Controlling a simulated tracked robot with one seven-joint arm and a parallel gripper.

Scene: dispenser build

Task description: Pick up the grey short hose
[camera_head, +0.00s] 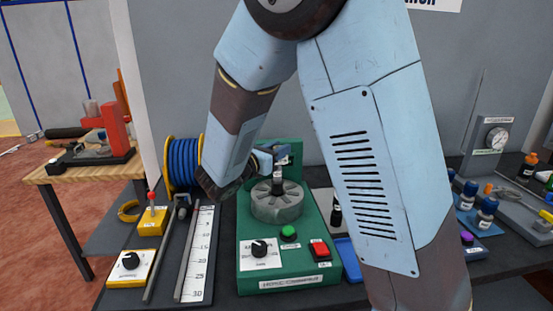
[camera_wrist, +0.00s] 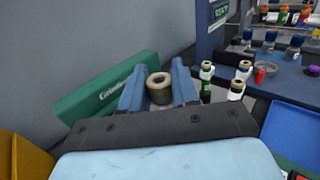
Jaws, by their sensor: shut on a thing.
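My gripper (camera_wrist: 158,88) is shut on a short hollow upright piece (camera_wrist: 160,92), which I take for the grey short hose. It has a tan rim and a dark hole, with one blue finger on each side. In the head view my gripper (camera_head: 275,157) is over the green machine, and the short dark piece (camera_head: 278,171) with a pale label stands below the fingers. It is at the centre of the machine's round grey head (camera_head: 277,207). I cannot tell whether its lower end touches the head or is clear of it.
The green machine (camera_head: 308,273) has a black knob, a green button and a red switch. Left of it are a blue hose reel (camera_head: 183,163), a ruled plate (camera_head: 198,255) and a yellow knob box (camera_head: 130,268). Small bottles (camera_head: 487,208) stand at the right. My arm hides the middle right.

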